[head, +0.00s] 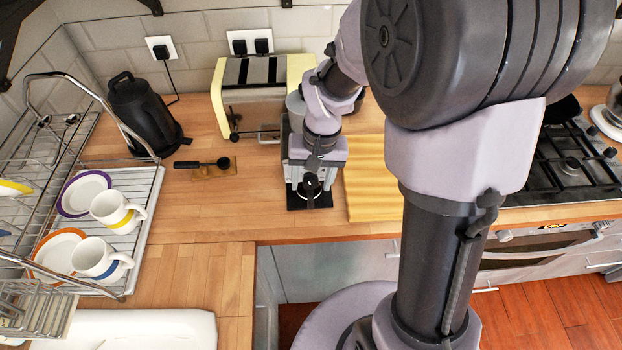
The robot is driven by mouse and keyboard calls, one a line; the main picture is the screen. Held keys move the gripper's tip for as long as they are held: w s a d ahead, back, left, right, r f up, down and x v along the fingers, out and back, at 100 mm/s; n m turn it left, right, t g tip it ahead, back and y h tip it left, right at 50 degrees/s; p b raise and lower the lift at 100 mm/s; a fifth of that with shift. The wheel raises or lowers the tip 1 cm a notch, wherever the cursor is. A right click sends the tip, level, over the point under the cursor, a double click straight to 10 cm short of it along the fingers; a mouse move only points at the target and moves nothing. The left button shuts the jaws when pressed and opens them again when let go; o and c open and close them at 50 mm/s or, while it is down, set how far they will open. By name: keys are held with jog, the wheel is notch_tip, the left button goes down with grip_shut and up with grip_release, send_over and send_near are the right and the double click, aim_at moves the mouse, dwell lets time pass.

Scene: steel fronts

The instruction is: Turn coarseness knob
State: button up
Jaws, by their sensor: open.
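A coffee grinder stands on the wooden counter in the middle of the head view, largely hidden by my arm. Its black base (297,201) and part of its grey hopper (296,101) show. My gripper (311,178) reaches down in front of the grinder and is open. A dark round part (312,187), possibly the coarseness knob or a spout, shows close to the fingers. I cannot tell whether the fingers touch it or sit around it. Any markings on the knob cannot be seen.
A cream toaster (243,97) stands behind on the left. A black kettle (143,115) and a portafilter on a small stand (205,168) are further left. A dish rack (150,215) holds mugs and plates. A wooden board (372,180) and gas hob (572,165) lie right.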

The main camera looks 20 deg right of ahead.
grip_shut()
jog(key=shift+d+f+y+b, duration=0.1)
jog(key=shift+y+b, duration=0.2)
jog(key=shift+b, duration=0.1)
jog(key=y+b, duration=0.2)
jog(key=b, duration=0.1)
jog(key=shift+d+f+t+y, duration=0.2)
jog(key=shift+f+t+y, duration=0.1)
jog(key=shift+t, duration=0.1)
jog(key=y+b, duration=0.3)
jog(key=t+y+b, duration=0.1)
jog(key=b, duration=0.1)
jog(key=shift+s+d, duration=0.1)
jog(key=shift+d, duration=0.2)
jog(key=y+b, duration=0.1)
jog(key=t+y+b, duration=0.1)
jog(key=y, duration=0.1)
jog(key=y+b, duration=0.1)
jog(key=shift+d+f+y, duration=0.15)
jog(key=shift+f+y, duration=0.1)
jog(key=shift+y, duration=0.15)
jog(key=shift+s+f+t+y+b, duration=0.1)
jog(key=shift+t+y+b, duration=0.3)
jog(key=shift+y+b, duration=0.9)
jog(key=shift+y, duration=0.5)
